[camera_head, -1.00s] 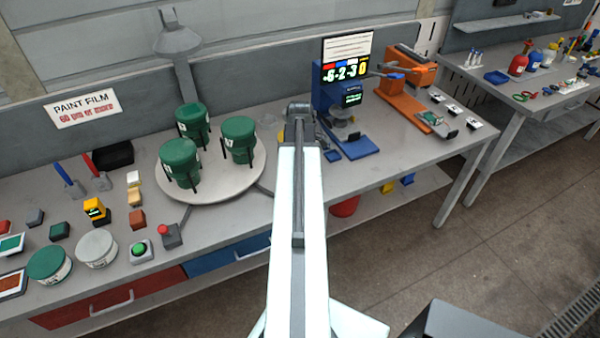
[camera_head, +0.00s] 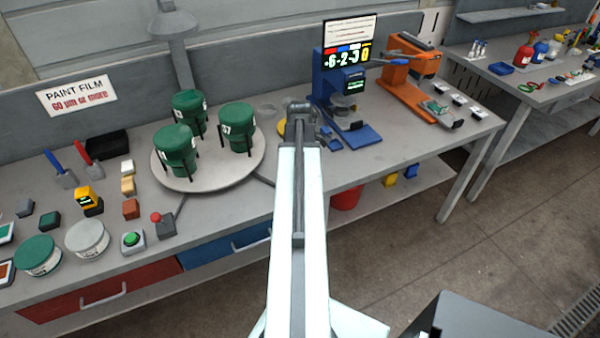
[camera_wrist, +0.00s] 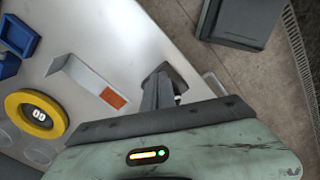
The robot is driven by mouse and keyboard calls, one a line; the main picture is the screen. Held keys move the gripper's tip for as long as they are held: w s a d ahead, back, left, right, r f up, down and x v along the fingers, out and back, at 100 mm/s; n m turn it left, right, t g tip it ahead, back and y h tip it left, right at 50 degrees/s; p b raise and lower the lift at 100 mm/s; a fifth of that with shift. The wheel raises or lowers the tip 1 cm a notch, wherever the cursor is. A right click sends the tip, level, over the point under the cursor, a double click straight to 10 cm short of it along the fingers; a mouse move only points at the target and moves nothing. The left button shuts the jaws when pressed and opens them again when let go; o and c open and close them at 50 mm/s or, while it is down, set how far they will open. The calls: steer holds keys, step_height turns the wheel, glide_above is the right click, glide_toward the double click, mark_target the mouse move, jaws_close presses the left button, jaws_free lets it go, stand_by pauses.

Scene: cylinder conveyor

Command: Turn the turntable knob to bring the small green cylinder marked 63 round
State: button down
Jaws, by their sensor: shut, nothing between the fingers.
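Three green cylinders stand on the round pale turntable (camera_head: 207,182): one at the back (camera_head: 189,112), one at the right (camera_head: 238,125) and one at the front left (camera_head: 175,148). Their white number labels are too small to read surely, so I cannot tell which is 63. A red-topped knob (camera_head: 156,217) on a small dark box is in front of the turntable. My gripper (camera_wrist: 160,92) is shut and empty in the wrist view, above the pale table near its edge. In the head view my arm hides it, to the right of the turntable.
A yellow ring (camera_wrist: 37,113) and a white strip with an orange end (camera_wrist: 88,80) lie left of my gripper in the wrist view. A blue device (camera_head: 338,90) and an orange machine (camera_head: 410,75) stand right. A green button (camera_head: 132,241) sits near the front edge.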

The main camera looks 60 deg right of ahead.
steer(key=shift+w+a, duration=0.1)
steer(key=shift+a, duration=0.1)
stand_by(0.6)
steer(key=shift+s+d, duration=0.15)
steer(key=shift+s, duration=0.2)
step_height(320, 180, up, 6)
steer(key=p, duration=0.6)
steer(key=f+b, duration=0.6)
steer(key=shift+w+d+f, duration=0.1)
steer(key=shift+w, duration=0.15)
